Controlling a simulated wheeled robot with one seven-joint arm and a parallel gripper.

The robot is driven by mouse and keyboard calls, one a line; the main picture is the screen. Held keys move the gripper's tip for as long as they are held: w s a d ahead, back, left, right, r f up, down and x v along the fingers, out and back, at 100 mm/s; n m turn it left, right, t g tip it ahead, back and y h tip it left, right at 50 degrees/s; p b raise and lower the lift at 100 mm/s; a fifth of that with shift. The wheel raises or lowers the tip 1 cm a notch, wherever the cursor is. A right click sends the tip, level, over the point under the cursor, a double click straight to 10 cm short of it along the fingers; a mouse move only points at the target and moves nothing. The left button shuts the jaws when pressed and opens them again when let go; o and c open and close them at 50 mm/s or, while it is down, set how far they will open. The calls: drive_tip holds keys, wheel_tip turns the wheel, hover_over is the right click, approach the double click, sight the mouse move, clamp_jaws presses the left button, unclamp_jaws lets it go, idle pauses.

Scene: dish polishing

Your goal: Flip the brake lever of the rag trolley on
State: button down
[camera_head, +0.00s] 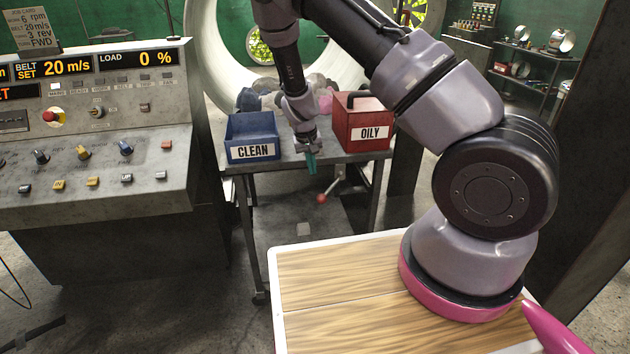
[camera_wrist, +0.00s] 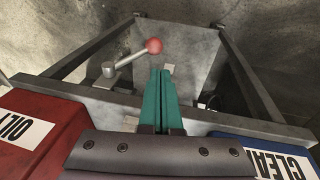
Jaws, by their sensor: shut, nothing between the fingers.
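The rag trolley (camera_head: 285,159) is a grey metal cart. Its brake lever (camera_head: 330,184) is a metal rod with a red ball knob, on the front below the top, right of centre in the head view. In the wrist view the brake lever (camera_wrist: 130,59) slants from a round pivot at left up to the red knob. My gripper (camera_head: 311,168) points down at the trolley's front edge, with its teal fingers together and empty. In the wrist view my gripper (camera_wrist: 162,75) has its tips just below and right of the knob, apart from it in the picture.
A blue CLEAN bin (camera_head: 252,136) and a red OILY bin (camera_head: 366,122) stand on the trolley on either side of my gripper. A control console (camera_head: 95,130) is at left. A wooden-topped surface (camera_head: 340,290) is in front. The floor before the trolley shows free space.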

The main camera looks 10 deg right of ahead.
drive_tip(key=shift+v, duration=1.25)
drive_tip(key=s+d+r+m+y, duration=0.1)
drive_tip(key=s+r, duration=0.2)
drive_tip(key=r, duration=0.6)
drive_tip(key=s+d+r+m+t+y, duration=0.1)
drive_tip(key=s+r+y, duration=0.1)
drive_tip(key=r, duration=0.7)
drive_tip(key=s+d+r+m+y, duration=0.1)
drive_tip(key=s+r, duration=0.2)
drive_tip(key=r, duration=0.6)
drive_tip(key=s+d+r+t, duration=0.2)
drive_tip(key=s+d+r, duration=0.1)
drive_tip(key=s+r, duration=0.4)
drive_tip(key=s+d+r+m+t, duration=0.1)
drive_tip(key=s+d+r+t, duration=0.1)
drive_tip(key=s+r, duration=0.6)
drive_tip(key=s+d, duration=0.1)
drive_tip(key=s, duration=0.4)
drive_tip(key=shift+s+d, duration=0.3)
drive_tip(key=shift+r, duration=0.15)
